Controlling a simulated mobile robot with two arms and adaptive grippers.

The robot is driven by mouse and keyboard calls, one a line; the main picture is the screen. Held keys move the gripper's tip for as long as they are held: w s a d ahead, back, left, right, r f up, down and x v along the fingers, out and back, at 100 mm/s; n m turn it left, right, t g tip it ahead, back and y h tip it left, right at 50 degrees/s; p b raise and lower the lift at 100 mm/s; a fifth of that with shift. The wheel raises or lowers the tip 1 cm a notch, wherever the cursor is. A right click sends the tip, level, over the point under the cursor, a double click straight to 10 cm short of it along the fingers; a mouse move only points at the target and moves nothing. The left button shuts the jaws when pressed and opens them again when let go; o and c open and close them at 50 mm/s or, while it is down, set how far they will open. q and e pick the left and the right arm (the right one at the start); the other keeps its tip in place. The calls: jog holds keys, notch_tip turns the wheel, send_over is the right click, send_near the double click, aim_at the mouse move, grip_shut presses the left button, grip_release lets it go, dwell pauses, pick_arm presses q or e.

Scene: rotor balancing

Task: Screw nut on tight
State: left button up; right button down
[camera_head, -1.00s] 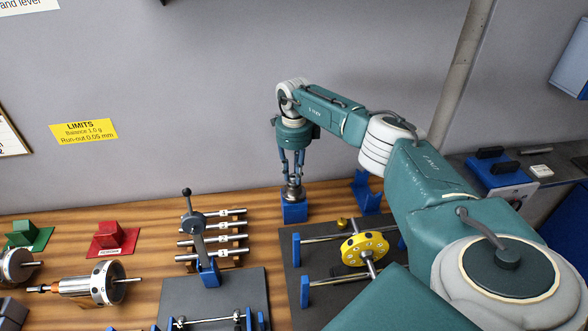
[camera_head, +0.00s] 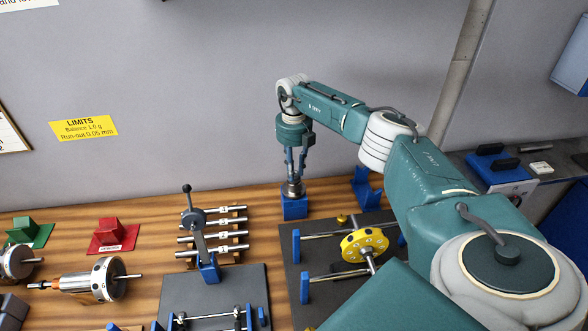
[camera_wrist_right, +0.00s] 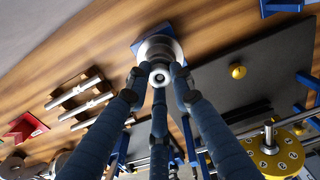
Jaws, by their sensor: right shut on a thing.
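My right gripper (camera_head: 295,180) points straight down at the back of the bench, its blue fingers closed around a silver metal piece (camera_head: 292,190) on a blue block (camera_head: 294,208). In the right wrist view the three fingers of the gripper (camera_wrist_right: 158,75) meet around a round metal part with a small round centre (camera_wrist_right: 159,76). A wider silver body (camera_wrist_right: 157,47) shows behind it, above the blue block (camera_wrist_right: 138,43). The nut cannot be told apart clearly from the piece it sits on, and the fingertips partly hide it. My left gripper is out of view.
A dark mat (camera_head: 330,239) with rails and a yellow disc (camera_head: 364,245) lies right of the block. Left stand silver shafts (camera_head: 222,238) and a lever device (camera_head: 196,225). Farther left are a red holder (camera_head: 110,235), a green holder (camera_head: 28,231) and a metal rotor (camera_head: 90,280).

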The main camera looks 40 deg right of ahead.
jog(key=m, duration=0.7)
jog(key=shift+f, duration=0.1)
jog(key=m, duration=0.7)
jog(key=c, duration=1.9)
grip_release()
jog(key=shift+m, duration=0.5)
jog(key=o, duration=0.5)
jog(key=shift+c, duration=0.2)
jog(key=shift+c, duration=0.7)
jog(key=shift+r, duration=3.05)
